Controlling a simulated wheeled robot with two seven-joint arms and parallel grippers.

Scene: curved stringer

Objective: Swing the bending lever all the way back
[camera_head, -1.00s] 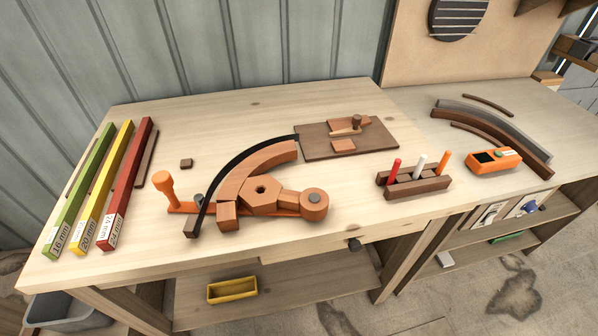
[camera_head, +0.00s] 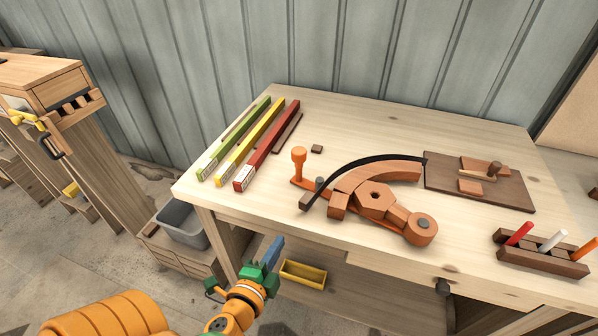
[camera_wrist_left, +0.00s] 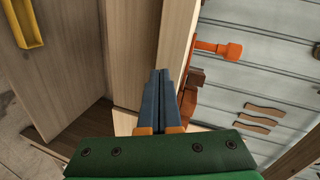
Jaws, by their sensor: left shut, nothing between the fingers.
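The orange bending lever (camera_head: 308,184) lies on the bench at the left of the bending jig, with an upright orange knob handle (camera_head: 298,158) at its free end. Its round pivot (camera_head: 422,227) is at the jig's right end. A dark strip (camera_head: 350,166) curves around the wooden former (camera_head: 385,174). My left gripper (camera_head: 274,248) is shut and empty, in front of the bench's front edge and apart from the lever. In the left wrist view its blue fingers (camera_wrist_left: 160,100) are together, and the orange handle (camera_wrist_left: 218,48) shows to their right. My right gripper is not in view.
Green, yellow and red bars (camera_head: 267,144) lie on the bench at the left. A brown board (camera_head: 510,190) lies to the right of the jig, and a marker holder (camera_head: 541,257) is at the right. A yellow tray (camera_head: 303,275) sits on the lower shelf.

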